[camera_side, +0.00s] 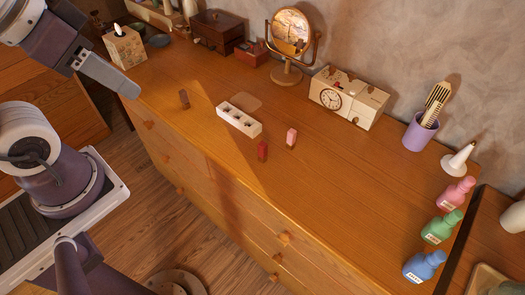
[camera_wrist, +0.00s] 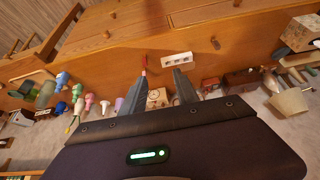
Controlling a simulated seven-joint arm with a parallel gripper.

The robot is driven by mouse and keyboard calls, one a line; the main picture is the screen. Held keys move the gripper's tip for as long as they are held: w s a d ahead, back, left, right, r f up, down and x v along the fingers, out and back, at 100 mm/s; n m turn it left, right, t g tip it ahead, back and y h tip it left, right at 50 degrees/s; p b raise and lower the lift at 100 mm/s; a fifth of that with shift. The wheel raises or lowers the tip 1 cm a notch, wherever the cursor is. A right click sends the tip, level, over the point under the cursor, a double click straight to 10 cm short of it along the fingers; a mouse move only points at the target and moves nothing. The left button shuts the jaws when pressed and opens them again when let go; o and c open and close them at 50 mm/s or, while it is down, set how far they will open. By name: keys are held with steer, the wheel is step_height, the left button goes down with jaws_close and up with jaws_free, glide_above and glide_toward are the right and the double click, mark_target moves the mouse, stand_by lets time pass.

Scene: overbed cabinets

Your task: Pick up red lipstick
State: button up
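A red lipstick (camera_side: 262,151) stands on the wooden dresser top, just in front of a white holder with several holes (camera_side: 238,119). It also shows in the wrist view (camera_wrist: 144,62), near the tip of the left finger in the picture. A pink lipstick (camera_side: 291,137) stands to its right, and a brown lipstick (camera_side: 184,99) stands to the left of the holder. My gripper (camera_side: 135,92) is at the upper left of the side view, above the dresser's left end and well away from the red lipstick. In the wrist view its fingers (camera_wrist: 160,72) are apart with nothing held.
A mirror (camera_side: 291,34), a clock block (camera_side: 347,97) and a purple cup with a brush (camera_side: 420,130) line the back. Pink, green and blue bottles (camera_side: 441,226) stand at the right end. A tissue box (camera_side: 125,46) is at the left. The dresser's middle front is clear.

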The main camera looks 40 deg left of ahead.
steer(key=shift+o, duration=0.8)
steer(key=n+g, duration=0.5)
steer(key=n, duration=1.3)
glide_above(263, 144)
step_height(263, 144, down, 21)
steer(key=shift+s+a+r, duration=0.1)
steer(key=shift+n+g, duration=0.3)
steer(key=shift+n, duration=0.1)
step_height(263, 144, down, 10)
steer(key=shift+f, duration=0.1)
jaws_close()
